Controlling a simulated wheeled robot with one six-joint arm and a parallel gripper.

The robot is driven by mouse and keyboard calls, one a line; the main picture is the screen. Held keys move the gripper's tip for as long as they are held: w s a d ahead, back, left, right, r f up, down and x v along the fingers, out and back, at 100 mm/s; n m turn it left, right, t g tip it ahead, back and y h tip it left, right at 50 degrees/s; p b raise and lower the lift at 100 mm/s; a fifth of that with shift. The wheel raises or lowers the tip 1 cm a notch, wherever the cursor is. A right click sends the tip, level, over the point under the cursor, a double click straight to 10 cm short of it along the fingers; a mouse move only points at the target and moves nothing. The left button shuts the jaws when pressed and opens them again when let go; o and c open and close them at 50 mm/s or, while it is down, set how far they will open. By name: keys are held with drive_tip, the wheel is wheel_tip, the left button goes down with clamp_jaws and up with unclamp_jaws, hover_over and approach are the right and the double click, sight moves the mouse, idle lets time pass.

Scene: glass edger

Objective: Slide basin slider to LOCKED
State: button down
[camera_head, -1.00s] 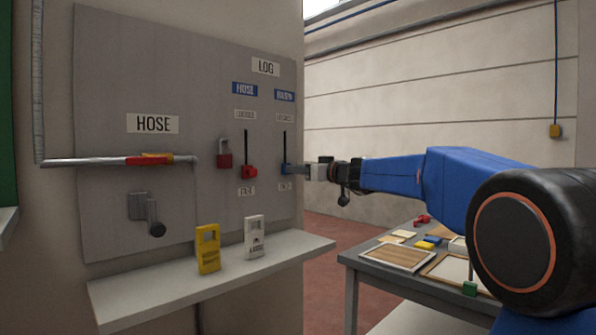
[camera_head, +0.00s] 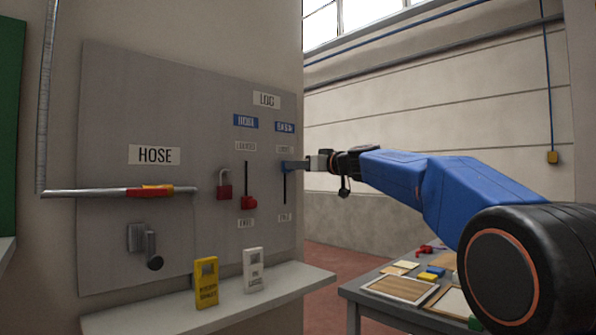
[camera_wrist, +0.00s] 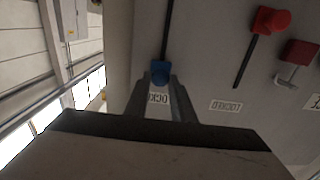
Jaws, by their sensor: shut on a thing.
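The basin slider is a small blue knob (camera_head: 288,165) on the grey panel, under a blue BASIN plate (camera_head: 284,127). It stands at the upper end of its dark vertical slot (camera_head: 285,190), close below a small white label (camera_head: 284,149). My gripper (camera_head: 306,165) is shut on the knob from the right. In the wrist view the blue knob (camera_wrist: 160,72) sits between my fingertips (camera_wrist: 161,82). The white label (camera_wrist: 158,98), seemingly LOCKED, lies between the fingers, partly hidden by them. The slot (camera_wrist: 167,25) runs away from that label.
Yellow (camera_head: 206,282) and white (camera_head: 253,270) tags stand on a shelf below. A table (camera_head: 352,294) with several flat items is at lower right.

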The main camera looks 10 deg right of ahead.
drive_tip(key=c, duration=1.5)
unclamp_jaws()
drive_tip(key=shift+r, duration=0.2)
drive_tip(key=shift+s, duration=0.15)
drive_tip(key=v, duration=1.7)
drive_tip(key=shift+s, duration=0.1)
drive_tip(key=s+a+f+m+g+h, duration=0.1)
drive_tip(key=s+a+f+g, duration=0.15)
drive_tip(key=s+f, duration=0.45)
drive_tip(key=s+a+f+m+g+h, duration=0.1)
drive_tip(key=s+a+f+g, duration=0.2)
drive_tip(key=f, duration=0.8)
drive_tip(key=s+a+f+m+g+h, duration=0.1)
drive_tip(key=s+a+f, duration=0.2)
drive_tip(key=s+f, duration=0.4)
drive_tip(key=s+d+f+m+g+h, duration=0.1)
drive_tip(key=s+f+h, duration=0.1)
drive_tip(key=s+f, duration=0.5)
drive_tip(key=s+d+f+m+g+h, duration=0.1)
drive_tip(key=s+d+f+g+h, duration=0.1)
drive_tip(key=s+f, duration=0.4)
drive_tip(key=s+d+f+m+g+h, duration=0.1)
drive_tip(key=s+f, duration=0.6)
drive_tip(key=f, duration=0.8)
drive_tip(key=shift+s+d+f+h, duration=0.1)
drive_tip(key=shift+s+d+h, duration=0.25)
drive_tip(key=shift+d+h, duration=0.15)
